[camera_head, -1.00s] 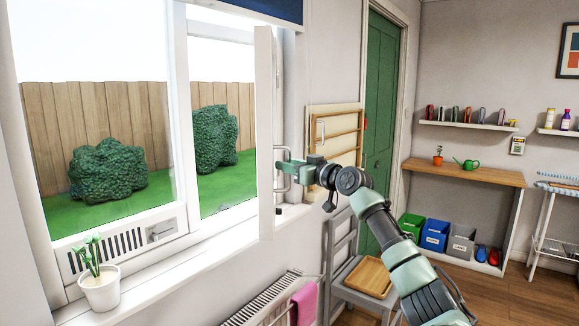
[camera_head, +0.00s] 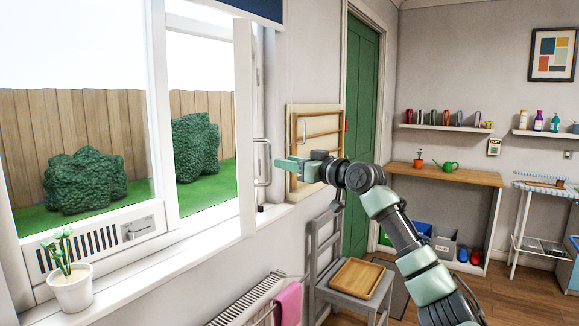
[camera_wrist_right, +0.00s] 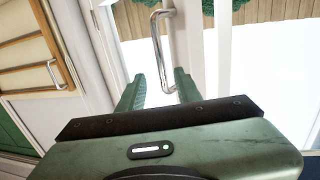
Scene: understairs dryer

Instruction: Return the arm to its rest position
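My right arm reaches in from the lower right in the head view. Its green gripper (camera_head: 288,165) is just right of the metal handle (camera_head: 263,161) on the open window sash (camera_head: 246,130). In the right wrist view the two fingers (camera_wrist_right: 160,88) are spread with nothing held between them. The handle (camera_wrist_right: 158,50) lies just beyond the fingertips there, apart from them. My left gripper is in neither view.
A potted plant (camera_head: 70,283) stands on the sill at left. Below the arm are a grey chair (camera_head: 338,278) with a wooden tray (camera_head: 356,277) and a radiator (camera_head: 243,301) with a pink towel (camera_head: 289,303). A wooden wall rack (camera_head: 316,125) hangs behind the gripper.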

